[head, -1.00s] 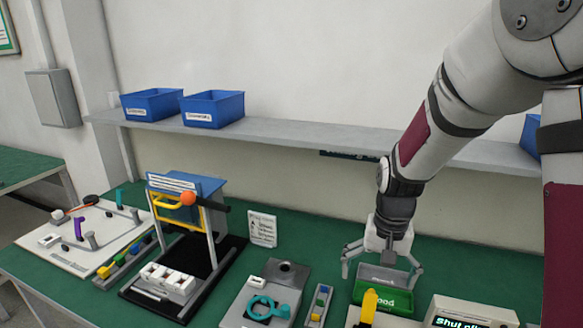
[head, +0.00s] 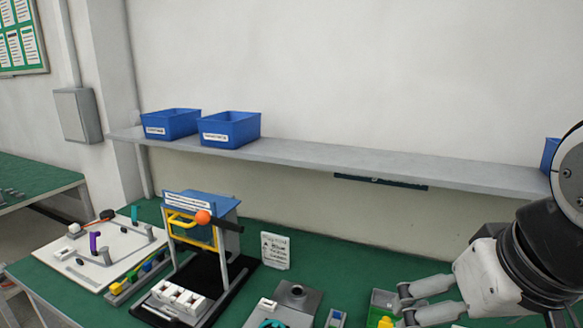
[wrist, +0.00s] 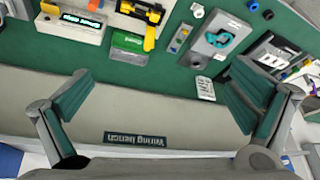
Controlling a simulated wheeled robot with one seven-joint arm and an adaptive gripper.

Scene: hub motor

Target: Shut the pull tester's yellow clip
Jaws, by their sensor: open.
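The pull tester's yellow clip (wrist: 150,36) stands out from its yellow-and-black top in the wrist view, beside the green bin. In the head view only a yellow tip (head: 386,322) shows at the bottom edge, beside my gripper. A display box (wrist: 82,24) with lit text, seemingly "Shut clip", stands next to the tester. My gripper (head: 404,306) is at the lower right of the head view, pointing left. In the wrist view its fingers (wrist: 155,88) are spread wide with nothing between them. The clip lies beyond the fingertips, apart from them.
A green bin (wrist: 128,43) stands beside the tester. A grey plate (wrist: 222,38) with a teal ring lies further along the bench. A black stand (head: 200,285) with an orange ball is at the left. A shelf (head: 330,166) with blue bins runs along the wall.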

